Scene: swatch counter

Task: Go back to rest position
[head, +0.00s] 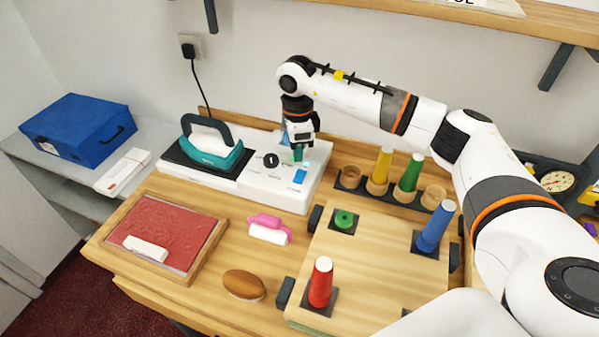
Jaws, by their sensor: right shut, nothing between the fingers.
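My right arm comes in from the right and reaches over the counter. Its gripper (298,158) points down at the right part of a white device (265,198), close to a small green part there. It is shut and holds nothing. Whether the fingertips touch the device cannot be told. My left gripper is not in view.
A teal iron (212,145) stands on the device's dark plate. Right of it are a cone rack (405,196) and a wooden board (375,250) with red and blue cones. A red tray (165,235), pink roller (268,228) and brown brush (244,285) lie in front. A shelf overhangs.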

